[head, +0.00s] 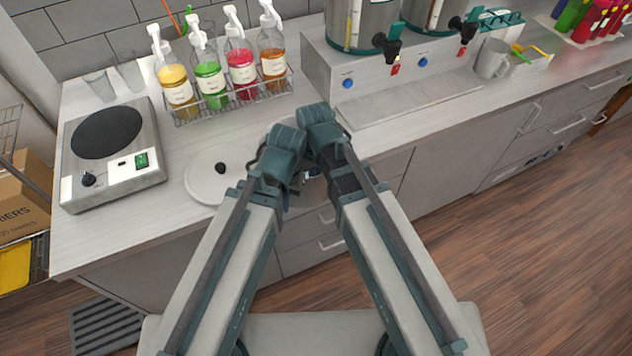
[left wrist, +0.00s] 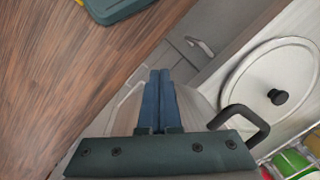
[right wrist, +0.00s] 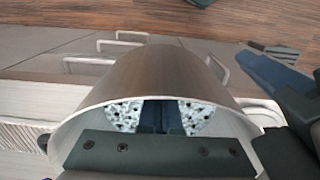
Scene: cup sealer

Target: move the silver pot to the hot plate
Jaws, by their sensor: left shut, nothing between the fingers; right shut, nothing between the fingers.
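The hot plate (head: 106,132), with a round black top, stands on the counter at the left of the head view. The silver pot (right wrist: 150,75) fills the middle of the right wrist view, open at the top, with a white, dark-spotted surface inside. My arms mostly hide it in the head view. A dark pot handle (left wrist: 252,125) shows in the left wrist view. My left gripper (left wrist: 160,75) is shut and empty, over or beside the pot; I cannot tell if it touches.
A round lid with a black knob (head: 220,172) lies between hot plate and arms. Pump bottles in a wire rack (head: 235,98) stand behind it. Drink dispensers (head: 362,28) stand at the back right. The counter's front edge runs beneath my arms.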

